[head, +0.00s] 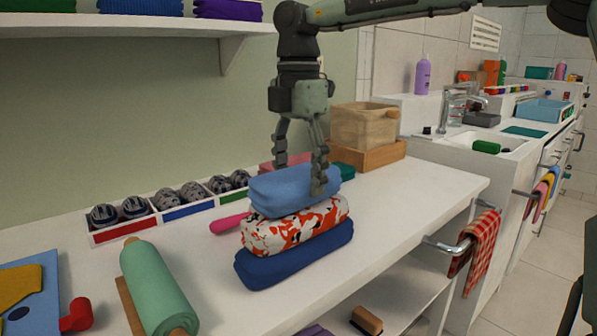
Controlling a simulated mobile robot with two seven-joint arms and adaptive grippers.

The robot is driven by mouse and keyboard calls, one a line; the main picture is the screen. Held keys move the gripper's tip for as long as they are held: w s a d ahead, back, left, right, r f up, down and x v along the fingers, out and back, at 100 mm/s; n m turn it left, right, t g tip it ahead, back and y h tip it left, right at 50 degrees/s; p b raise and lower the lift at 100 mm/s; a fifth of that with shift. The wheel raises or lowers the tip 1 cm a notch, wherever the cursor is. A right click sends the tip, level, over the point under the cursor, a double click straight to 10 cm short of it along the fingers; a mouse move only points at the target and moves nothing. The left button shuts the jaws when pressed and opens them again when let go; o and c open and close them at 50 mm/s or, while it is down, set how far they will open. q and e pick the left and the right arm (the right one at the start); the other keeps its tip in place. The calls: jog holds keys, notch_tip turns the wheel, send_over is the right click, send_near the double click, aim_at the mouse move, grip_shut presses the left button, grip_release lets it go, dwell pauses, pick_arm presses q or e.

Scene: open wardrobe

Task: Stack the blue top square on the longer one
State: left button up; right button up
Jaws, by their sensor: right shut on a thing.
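A light blue folded top (290,194) lies at the top of a stack on the white shelf. Under it is a longer folded cloth patterned in orange, white and black (296,228), and under that a dark blue folded cloth (296,264). My right gripper (300,176) points down from above and is shut on the light blue top, one finger at its back and one at its near right side. The light blue top appears to rest on the patterned cloth; I cannot tell whether a small gap is between them. My left gripper is out of view.
A divided tray of rolled items (165,211) stands at the back left, with a green roll (157,285) in front. A pink object (229,223) lies just left of the stack. Wooden boxes (365,127) stand behind right. Bare shelf lies right of the stack.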

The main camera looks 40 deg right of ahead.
aim_at(299, 171)
jog(key=shift+f+b, duration=0.4)
dwell(0.5)
jog(key=o, duration=1)
jog(key=shift+c, duration=0.2)
jog(key=shift+c, duration=0.5)
jog(key=shift+r, duration=0.1)
notch_tip(299, 171, up, 6)
jog(key=p, duration=0.4)
jog(key=shift+r+p, duration=0.25)
jog(key=shift+p, duration=0.15)
jog(key=shift+r+p, duration=0.6)
jog(key=shift+r, duration=0.65)
jog(key=shift+f, duration=0.2)
